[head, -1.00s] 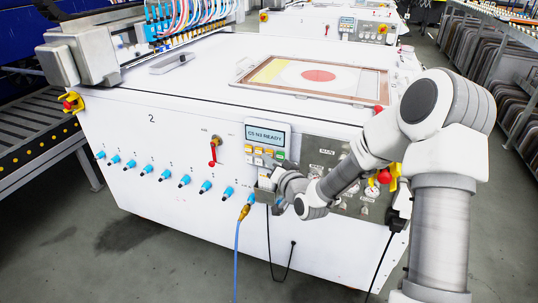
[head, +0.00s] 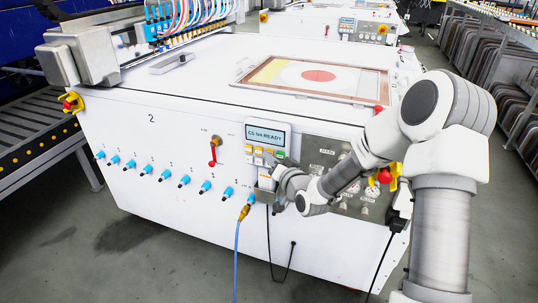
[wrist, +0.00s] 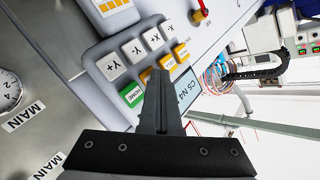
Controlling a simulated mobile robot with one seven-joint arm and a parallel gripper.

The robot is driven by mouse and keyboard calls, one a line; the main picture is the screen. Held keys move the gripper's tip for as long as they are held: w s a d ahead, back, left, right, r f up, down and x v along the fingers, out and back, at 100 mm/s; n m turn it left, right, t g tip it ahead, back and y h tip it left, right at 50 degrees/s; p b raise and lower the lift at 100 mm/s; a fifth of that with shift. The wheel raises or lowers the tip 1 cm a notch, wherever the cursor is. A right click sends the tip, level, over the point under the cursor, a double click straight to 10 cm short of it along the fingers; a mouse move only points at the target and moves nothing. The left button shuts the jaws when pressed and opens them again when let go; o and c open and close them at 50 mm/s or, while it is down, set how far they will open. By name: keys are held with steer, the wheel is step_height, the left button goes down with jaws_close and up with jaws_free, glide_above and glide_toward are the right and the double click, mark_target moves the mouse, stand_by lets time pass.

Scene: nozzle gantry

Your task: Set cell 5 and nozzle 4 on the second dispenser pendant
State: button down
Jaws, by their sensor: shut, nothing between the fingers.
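The pendant (head: 249,148) hangs on the front of the white machine marked 2. Its screen (head: 266,138) reads "C5 N4 READY" in the head view; the wrist view shows the same screen (wrist: 184,91) sideways, partly cut off by my finger. Below the screen are orange keys (wrist: 181,53), a green HOME key (wrist: 131,95) and pale keys such as Y+ (wrist: 110,65) and X+ (wrist: 153,38). My gripper (wrist: 160,74) is shut and empty, its tip over the key area beside an orange key that it partly hides. I cannot tell whether it touches.
A grey panel (head: 324,154) with gauges and MAIN labels lies right of the pendant. A red-handled valve (head: 214,151) is to its left. A blue hose (head: 237,250) and a black cable hang below. A red and yellow emergency stop (head: 385,176) sits near my arm.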

stand_by(0.3)
steer(key=shift+s+a, duration=0.3)
steer(key=shift+s, duration=0.6)
steer(key=s, duration=0.1)
steer(key=s+a+b, duration=0.1)
steer(key=s, duration=0.2)
steer(key=shift+s+a, duration=0.35)
steer(key=shift+s, duration=0.05)
steer(key=shift+r, duration=0.1)
